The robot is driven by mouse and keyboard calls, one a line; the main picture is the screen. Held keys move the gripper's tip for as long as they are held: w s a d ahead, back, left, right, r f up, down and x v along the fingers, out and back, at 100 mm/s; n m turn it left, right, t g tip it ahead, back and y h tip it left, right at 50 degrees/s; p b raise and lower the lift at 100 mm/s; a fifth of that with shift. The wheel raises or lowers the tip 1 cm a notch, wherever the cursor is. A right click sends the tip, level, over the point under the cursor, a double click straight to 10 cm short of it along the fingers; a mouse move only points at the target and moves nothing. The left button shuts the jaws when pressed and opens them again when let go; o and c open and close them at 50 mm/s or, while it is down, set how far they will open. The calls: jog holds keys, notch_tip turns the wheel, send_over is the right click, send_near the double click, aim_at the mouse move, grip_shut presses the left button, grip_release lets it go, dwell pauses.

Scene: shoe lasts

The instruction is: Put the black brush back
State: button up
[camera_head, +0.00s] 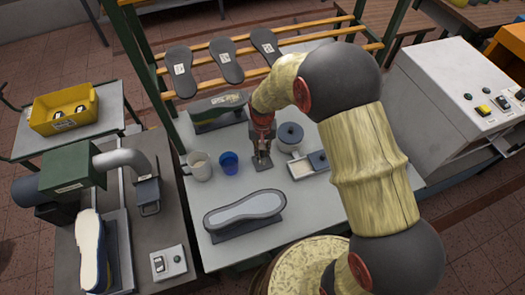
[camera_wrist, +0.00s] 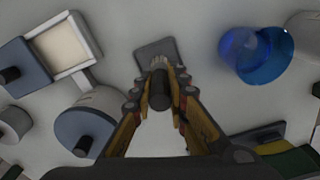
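The black brush (camera_wrist: 159,95) is between the fingers of my gripper (camera_wrist: 162,76) in the wrist view, its dark handle end facing the camera. The two fingers converge on it from both sides and look closed on it. Its lower end is partly hidden by the fingertips. A small dark flat plate (camera_wrist: 153,50) lies on the table by the fingertips. In the head view my gripper (camera_head: 262,155) points down just above this plate (camera_head: 264,166). A blue cup (camera_head: 229,163) stands just left of it and also shows in the wrist view (camera_wrist: 265,65).
A white mug (camera_head: 199,167) stands left of the blue cup. A lidded pot (camera_head: 290,137) and a white tray (camera_head: 301,169) are to the right. A shoe last (camera_head: 244,210) lies in front on the table. More dark soles hang on the rack (camera_head: 227,60) behind.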

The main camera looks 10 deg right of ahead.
jog(key=o, duration=0.5)
notch_tip(320, 180, up, 13)
jog(key=shift+p, duration=0.6)
jog(key=s+d+r+n+t, duration=0.15)
jog(key=s+d+r, duration=0.25)
jog(key=s+r, duration=0.45)
jog(key=s+d+r+m+t, duration=0.1)
jog(key=s+d+r+t, duration=0.4)
jog(key=r, duration=0.7)
jog(key=shift+n+g, duration=0.45)
jog(key=s, duration=0.3)
jog(key=s+d+r, duration=0.1)
jog(key=s, duration=0.2)
jog(key=s+r, duration=0.1)
jog(key=s, duration=0.3)
jog(key=shift+d, duration=0.35)
